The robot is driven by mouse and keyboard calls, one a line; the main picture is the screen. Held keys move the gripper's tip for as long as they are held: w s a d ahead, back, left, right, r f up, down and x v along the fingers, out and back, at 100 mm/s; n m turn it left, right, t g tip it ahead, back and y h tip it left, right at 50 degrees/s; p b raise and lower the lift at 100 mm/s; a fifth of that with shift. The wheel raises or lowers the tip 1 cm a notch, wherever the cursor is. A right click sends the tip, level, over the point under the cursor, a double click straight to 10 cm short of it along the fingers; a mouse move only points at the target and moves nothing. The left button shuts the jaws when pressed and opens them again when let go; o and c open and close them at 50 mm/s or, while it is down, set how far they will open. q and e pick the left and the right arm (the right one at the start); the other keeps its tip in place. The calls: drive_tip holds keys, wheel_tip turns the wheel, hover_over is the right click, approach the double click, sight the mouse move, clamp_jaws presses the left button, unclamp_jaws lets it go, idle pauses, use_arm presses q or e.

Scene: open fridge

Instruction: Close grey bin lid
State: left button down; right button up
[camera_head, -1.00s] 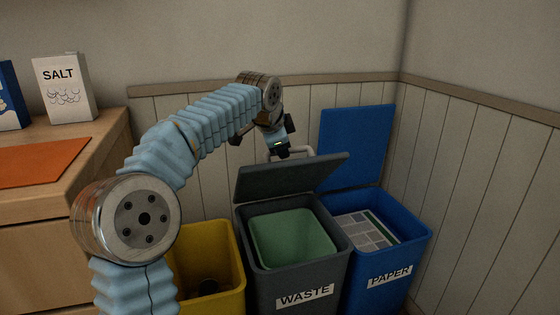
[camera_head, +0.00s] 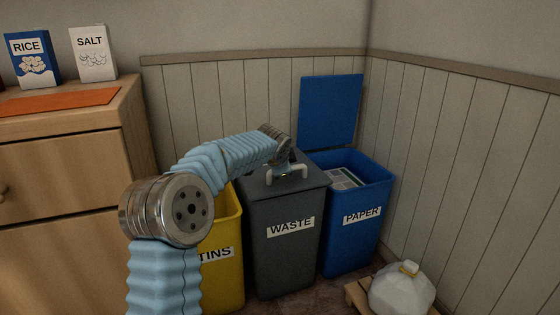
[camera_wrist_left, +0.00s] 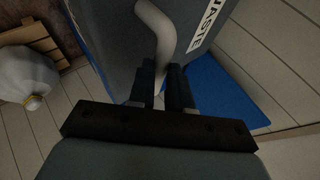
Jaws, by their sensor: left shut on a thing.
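The grey bin (camera_head: 283,250), labelled WASTE, stands between the yellow and blue bins. Its grey lid (camera_head: 312,178) lies down over the bin's opening, which is now hidden. A pale curved handle (camera_head: 291,176) stands up from the lid. My left arm reaches in from the left, and its gripper (camera_head: 289,164) is at the handle, with the fingers mostly hidden by the wrist. In the left wrist view the two dark fingers (camera_wrist_left: 162,88) are shut on the pale handle (camera_wrist_left: 160,32). My right gripper is not in view.
The yellow TINS bin (camera_head: 226,264) stands left of the grey bin, close to a wooden cabinet (camera_head: 62,165). The blue PAPER bin (camera_head: 352,238) stands right, its blue lid (camera_head: 331,110) raised.

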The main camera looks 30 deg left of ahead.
use_arm(q)
drive_tip(key=c, duration=1.1)
unclamp_jaws()
drive_tip(key=shift+r, duration=0.1)
drive_tip(key=shift+o, duration=0.2)
drive_tip(key=p+v, duration=0.1)
drive_tip(key=v, duration=1.2)
drive_tip(key=shift+s+r, duration=0.25)
drive_tip(key=shift+r, duration=0.05)
drive_tip(key=shift+d, duration=0.1)
